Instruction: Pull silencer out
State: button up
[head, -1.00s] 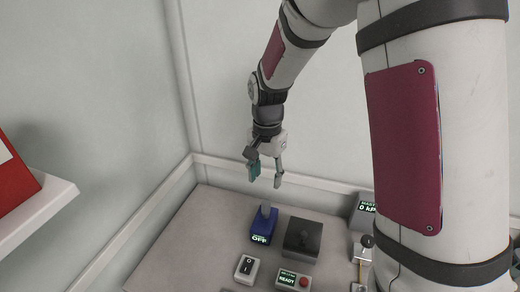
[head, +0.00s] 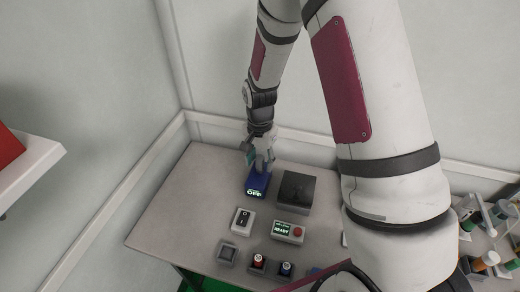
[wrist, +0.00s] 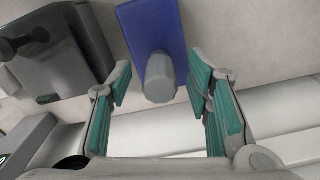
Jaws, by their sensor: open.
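A blue box (head: 256,188) with a lit display reading OFF stands on the table near the back left. A grey knob (wrist: 160,80) sticks up from it; I take this for the silencer, but no label confirms it. My gripper (head: 258,164) is at the blue box, over the knob. In the wrist view its teal-padded fingers are open, one on each side of the knob, with gaps on both sides. In the head view the fingers partly hide the knob.
A dark box (head: 297,192) stands just right of the blue box. Other small devices stand at the right. The walls are close behind and left.

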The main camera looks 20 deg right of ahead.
jog(key=shift+f, duration=0.6)
jog(key=c, duration=1)
grip_shut()
